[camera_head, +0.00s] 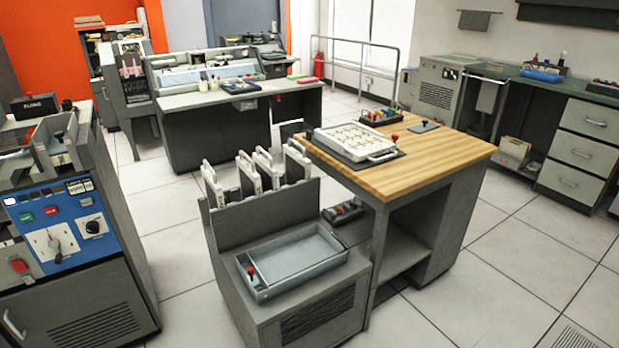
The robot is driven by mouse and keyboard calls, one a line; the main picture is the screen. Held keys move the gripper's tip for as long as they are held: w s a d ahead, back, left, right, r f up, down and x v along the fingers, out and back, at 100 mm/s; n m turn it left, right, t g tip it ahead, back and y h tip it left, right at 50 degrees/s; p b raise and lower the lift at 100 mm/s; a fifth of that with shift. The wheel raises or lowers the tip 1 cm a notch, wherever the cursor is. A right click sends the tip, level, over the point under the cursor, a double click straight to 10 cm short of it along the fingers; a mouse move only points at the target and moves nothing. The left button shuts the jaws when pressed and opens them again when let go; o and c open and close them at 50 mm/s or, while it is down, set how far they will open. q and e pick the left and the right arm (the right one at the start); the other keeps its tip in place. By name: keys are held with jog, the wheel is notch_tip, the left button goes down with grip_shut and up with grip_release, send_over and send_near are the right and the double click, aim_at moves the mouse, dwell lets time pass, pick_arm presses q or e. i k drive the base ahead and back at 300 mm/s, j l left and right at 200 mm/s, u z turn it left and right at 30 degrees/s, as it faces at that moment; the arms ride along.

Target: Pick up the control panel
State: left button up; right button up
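Several things could be the control panel, and I cannot tell which is meant. A pale panel with rows of small raised parts and a red knob (352,140) lies on a dark base on the wooden-topped table. A dark box with coloured knobs (380,117) sits behind it. A small dark unit with knobs (344,212) sits low beside the table's left side. A blue panel with buttons and dials (58,222) forms the front of the grey machine at left. Neither of my grippers is in view.
The wooden-topped table (450,152) stands at centre right. A grey cabinet in front holds an open tray (300,262) and upright handled plates (268,168). A desk (215,125) stands behind. A counter with drawers (575,150) is at right. The tiled floor is clear at right.

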aim_at(297, 168)
jog(key=i, duration=1)
jog(key=z, duration=1.6)
jog(key=i+l+z, duration=0.15)
jog(key=i+z, duration=0.45)
jog(key=i, duration=0.15)
jog(key=i+l+u, duration=0.2)
jog(key=i, duration=1.15)
jog(key=i+j, duration=0.05)
jog(key=j, duration=0.05)
